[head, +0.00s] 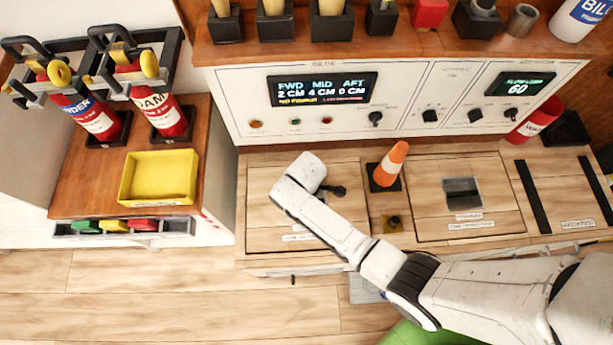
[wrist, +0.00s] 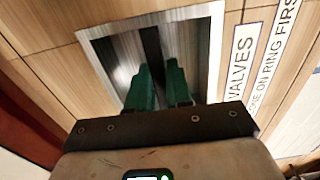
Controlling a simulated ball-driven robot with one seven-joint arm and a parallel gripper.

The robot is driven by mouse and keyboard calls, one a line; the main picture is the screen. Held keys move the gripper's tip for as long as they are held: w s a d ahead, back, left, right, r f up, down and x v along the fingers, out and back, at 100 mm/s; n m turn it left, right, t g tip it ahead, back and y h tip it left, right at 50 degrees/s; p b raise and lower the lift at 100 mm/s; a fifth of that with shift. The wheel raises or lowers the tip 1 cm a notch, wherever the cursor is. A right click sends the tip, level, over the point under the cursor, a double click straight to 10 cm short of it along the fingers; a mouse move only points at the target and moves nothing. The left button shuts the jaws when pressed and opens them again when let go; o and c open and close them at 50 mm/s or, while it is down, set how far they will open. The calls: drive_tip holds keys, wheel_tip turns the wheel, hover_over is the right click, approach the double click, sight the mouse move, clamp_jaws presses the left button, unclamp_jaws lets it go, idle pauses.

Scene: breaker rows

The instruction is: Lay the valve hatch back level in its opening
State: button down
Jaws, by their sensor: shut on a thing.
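The valve hatch (head: 265,208) is the wooden panel at the left of the bench top in the head view. It looks about level with the bench, but a small tilt cannot be told. In the wrist view its label (wrist: 241,60) reads "VALVES", beside a metal-lined recess (wrist: 112,52). My gripper (wrist: 158,68) reaches into this recess with its green fingers shut on a dark bar (wrist: 151,42), the hatch's pull. In the head view my wrist covers the recess and the fingers.
A control panel (head: 400,100) rises behind the bench. A yellow tray (head: 158,178) and extinguishers (head: 165,112) stand at the left.

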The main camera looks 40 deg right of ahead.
drive_tip(key=shift+w+f+b, duration=0.15)
drive_tip(key=shift+f+b, duration=0.35)
drive_tip(key=shift+f, duration=0.15)
drive_tip(key=c, duration=1)
unclamp_jaws()
drive_tip(key=shift+o, duration=0.2)
drive_tip(key=shift+s, duration=0.2)
wheel_tip(320, 180, up, 11)
drive_tip(key=p, duration=0.3)
drive_tip(key=shift+w+f, duration=0.1)
